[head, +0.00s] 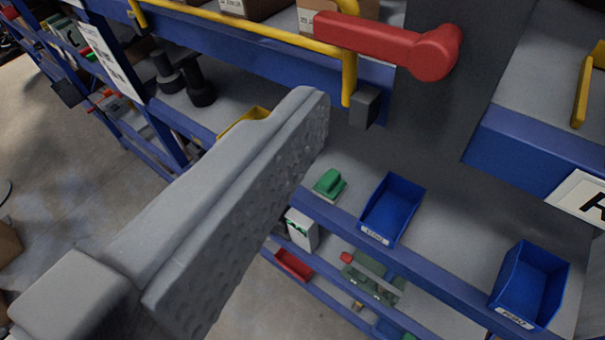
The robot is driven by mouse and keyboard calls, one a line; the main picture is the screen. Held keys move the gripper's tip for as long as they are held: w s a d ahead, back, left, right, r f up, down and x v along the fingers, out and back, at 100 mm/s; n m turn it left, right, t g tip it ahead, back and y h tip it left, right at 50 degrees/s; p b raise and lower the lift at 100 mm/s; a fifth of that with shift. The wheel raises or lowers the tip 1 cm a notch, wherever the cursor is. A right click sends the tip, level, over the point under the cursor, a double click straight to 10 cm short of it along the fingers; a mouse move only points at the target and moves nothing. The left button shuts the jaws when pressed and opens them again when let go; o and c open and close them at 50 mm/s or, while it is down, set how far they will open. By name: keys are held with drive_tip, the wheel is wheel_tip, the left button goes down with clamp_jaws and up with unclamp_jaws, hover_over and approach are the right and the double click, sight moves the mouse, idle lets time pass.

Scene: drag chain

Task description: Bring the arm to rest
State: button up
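One grey finger of my gripper (235,195) reaches from the lower left to the upper middle. Its dimpled pad faces the lower right, and nothing touches the pad. The other finger is not in the picture. The gripper looks open and empty. The fingertip is in front of the shelving, and its distance from the shelves is hard to judge.
A red lever (385,42) is beyond the fingertip, near a yellow rail (350,75). Blue-edged shelves hold two blue bins (393,207) (530,283), a green block (329,184) and a red tray (294,264). Open floor (70,150) lies at left.

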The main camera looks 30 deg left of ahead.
drive_tip(key=shift+f, duration=0.1)
wheel_tip(320, 180, down, 13)
drive_tip(key=b, duration=1.3)
